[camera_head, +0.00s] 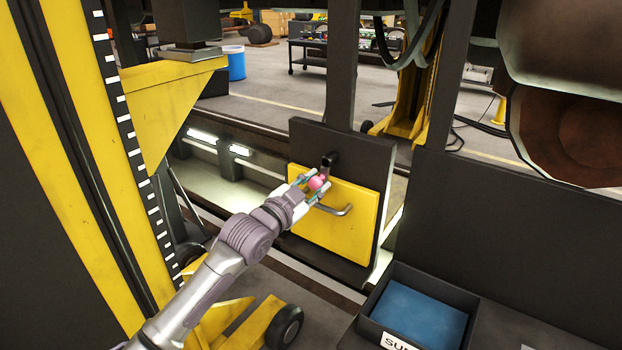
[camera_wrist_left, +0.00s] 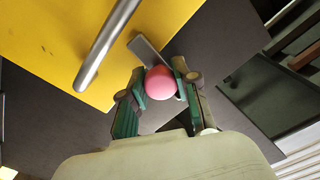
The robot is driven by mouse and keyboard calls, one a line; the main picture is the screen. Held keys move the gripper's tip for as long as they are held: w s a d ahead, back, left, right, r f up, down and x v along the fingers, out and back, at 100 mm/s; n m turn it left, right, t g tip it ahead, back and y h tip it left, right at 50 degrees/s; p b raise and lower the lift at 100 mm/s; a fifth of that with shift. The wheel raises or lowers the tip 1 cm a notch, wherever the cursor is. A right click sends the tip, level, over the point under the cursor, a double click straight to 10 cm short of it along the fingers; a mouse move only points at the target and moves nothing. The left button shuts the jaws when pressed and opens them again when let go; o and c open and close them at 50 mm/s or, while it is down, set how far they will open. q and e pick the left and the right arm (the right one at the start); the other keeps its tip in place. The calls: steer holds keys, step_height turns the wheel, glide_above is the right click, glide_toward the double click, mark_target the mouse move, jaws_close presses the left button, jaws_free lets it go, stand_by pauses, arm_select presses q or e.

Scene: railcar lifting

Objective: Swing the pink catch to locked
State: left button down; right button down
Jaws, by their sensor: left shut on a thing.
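The pink catch (camera_head: 316,183) is a pink ball knob on a short dark lever (camera_head: 328,160) at the top edge of a yellow panel (camera_head: 325,228). The panel is set on a dark upright plate. My left gripper (camera_head: 313,184) is shut on the pink knob. In the left wrist view, the knob (camera_wrist_left: 160,84) sits between the two green-sided fingers, with the grey lever (camera_wrist_left: 146,50) running up and left behind it. A bent metal handle (camera_head: 335,209) is fixed on the yellow panel just below and right of the knob. My right gripper is not in view.
A dark tray (camera_head: 462,299) with a blue bottom stands at lower right. A yellow and black column (camera_head: 92,60) rises at left. A yellow wheeled base (camera_head: 262,322) is below my arm. A brown round part (camera_head: 575,135) hangs at upper right.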

arm_select(q)
steer(key=shift+s+d+f+n, duration=0.1)
steer(key=shift+s+d+n, duration=0.15)
steer(key=shift+n, duration=0.75)
steer(key=c, duration=0.8)
jaws_free()
steer(key=shift+c, duration=0.2)
steer(key=v, duration=1.2)
